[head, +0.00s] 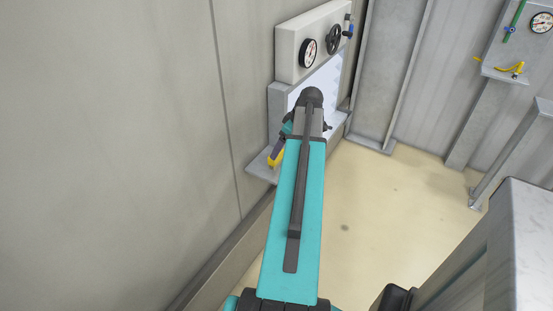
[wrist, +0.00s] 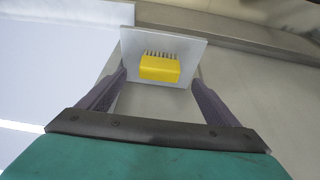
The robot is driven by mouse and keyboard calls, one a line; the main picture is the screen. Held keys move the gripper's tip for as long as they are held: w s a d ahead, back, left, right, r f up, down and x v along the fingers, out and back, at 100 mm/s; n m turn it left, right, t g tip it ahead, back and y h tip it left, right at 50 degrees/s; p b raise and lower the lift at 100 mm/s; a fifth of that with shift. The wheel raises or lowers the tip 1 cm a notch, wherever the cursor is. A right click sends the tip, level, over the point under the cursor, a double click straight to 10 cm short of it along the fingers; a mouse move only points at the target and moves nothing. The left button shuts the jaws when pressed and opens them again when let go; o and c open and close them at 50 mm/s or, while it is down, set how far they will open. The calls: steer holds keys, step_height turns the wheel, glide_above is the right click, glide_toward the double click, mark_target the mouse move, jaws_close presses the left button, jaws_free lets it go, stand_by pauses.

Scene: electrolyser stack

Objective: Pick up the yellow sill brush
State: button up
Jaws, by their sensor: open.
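The yellow sill brush (wrist: 160,68) shows in the wrist view as a yellow block with a row of dark bristles along its far edge. It rests on a small pale grey sill plate (wrist: 189,49). My gripper (wrist: 158,80) is open, with one dark finger on each side of the brush in the picture. I cannot tell whether the fingers reach down beside it; no contact shows. In the head view the brush (head: 275,159) is partly hidden by my arm and gripper (head: 277,147), on the grey sill (head: 257,166) at the wall.
Above the sill, a wall panel carries a gauge (head: 308,53) and a black handwheel (head: 333,39). A second panel (head: 500,60) with a gauge and yellow lever is at the upper right. A grey cabinet (head: 500,245) stands at the lower right. The floor between is clear.

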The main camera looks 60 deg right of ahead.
mark_target(274, 164)
steer(key=shift+x, duration=1.5)
steer(key=shift+w+f, duration=0.1)
steer(key=shift+f, duration=0.05)
steer(key=shift+p+x, duration=0.7)
steer(key=shift+x, duration=1.75)
steer(key=shift+w, duration=0.1)
steer(key=c, duration=1.3)
steer(key=shift+o, duration=0.2)
